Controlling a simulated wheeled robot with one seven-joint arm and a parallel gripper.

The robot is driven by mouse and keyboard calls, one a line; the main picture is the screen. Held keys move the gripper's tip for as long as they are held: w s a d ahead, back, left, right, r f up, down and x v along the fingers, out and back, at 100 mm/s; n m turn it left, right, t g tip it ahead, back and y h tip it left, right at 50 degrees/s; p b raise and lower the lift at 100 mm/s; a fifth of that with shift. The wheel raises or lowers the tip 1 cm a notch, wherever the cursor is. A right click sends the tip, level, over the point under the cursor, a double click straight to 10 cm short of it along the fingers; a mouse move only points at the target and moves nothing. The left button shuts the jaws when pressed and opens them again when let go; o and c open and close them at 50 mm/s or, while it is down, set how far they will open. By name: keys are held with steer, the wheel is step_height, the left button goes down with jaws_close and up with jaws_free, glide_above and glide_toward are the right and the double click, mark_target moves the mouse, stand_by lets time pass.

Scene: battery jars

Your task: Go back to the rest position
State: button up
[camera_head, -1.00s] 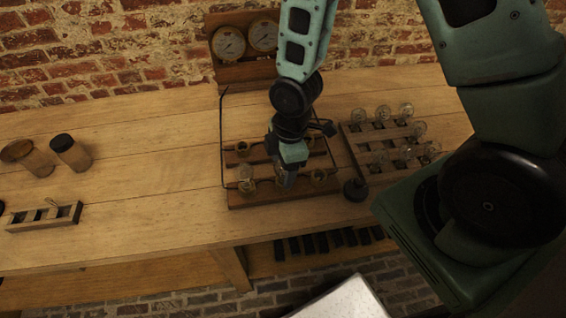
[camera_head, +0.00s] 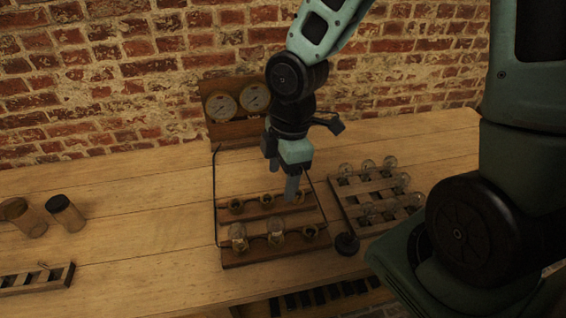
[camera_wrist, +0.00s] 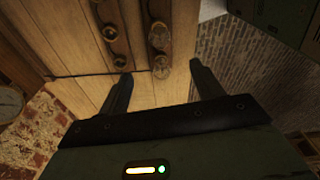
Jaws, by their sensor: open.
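My gripper (camera_head: 283,188) hangs from my arm above the wooden jar rack (camera_head: 262,252), which has brass-ringed sockets and a dark wire frame. In the wrist view my gripper (camera_wrist: 157,82) shows two fingers set wide apart with nothing between them. The other sockets I can make out look empty. In the wrist view the rack (camera_wrist: 125,25) lies beyond the fingertips, apart from them.
A slatted tray (camera_head: 350,200) with several glass bulbs stands right of the rack, with a black round object (camera_head: 347,244) near it. A panel with two dials (camera_head: 236,105) stands behind. Two dark-topped jars (camera_head: 65,213) and a small wooden holder (camera_head: 38,279) are at left.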

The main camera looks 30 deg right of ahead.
steer(key=shift+r, duration=0.5)
steer(key=s+a+r+m, duration=0.2)
steer(key=s+a+m, duration=0.2)
steer(key=s, duration=0.2)
steer(key=s+a+r+m+b, duration=0.1)
steer(key=s+a+r+m, duration=0.2)
steer(key=s, duration=0.4)
steer(key=shift+a+r+m+h, duration=0.4)
steer(key=shift+a+m, duration=0.15)
steer(key=shift+m, duration=0.25)
